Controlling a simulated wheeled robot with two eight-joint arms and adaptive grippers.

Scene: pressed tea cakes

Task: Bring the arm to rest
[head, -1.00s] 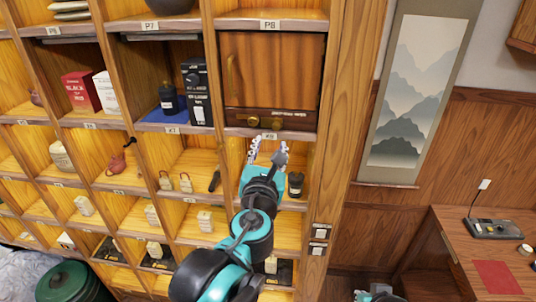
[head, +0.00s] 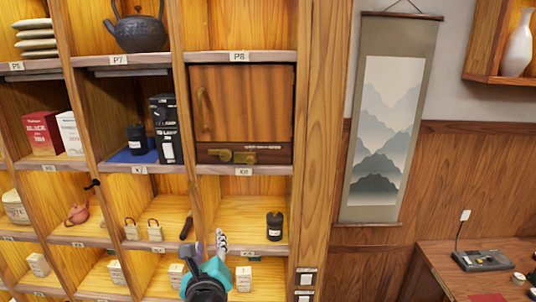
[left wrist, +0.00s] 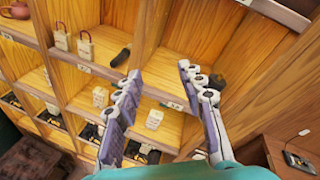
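My left gripper (head: 208,248) is low in the head view, in front of the shelf wall below the cabinet door. It also shows in the left wrist view (left wrist: 157,80), where its two fingers stand apart with nothing between them. The fingers are in front of the shelves and seem to hold nothing. My left arm comes up from the bottom edge, and only the wrist and hand show in the head view. My right gripper is not in view.
A wooden shelf wall fills the left, with a wooden door (head: 245,105), a dark canister (head: 274,226), a clay teapot (head: 77,213) and an iron kettle (head: 138,30). A hanging scroll (head: 388,125) is on the wall. A desk (head: 430,262) stands at right.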

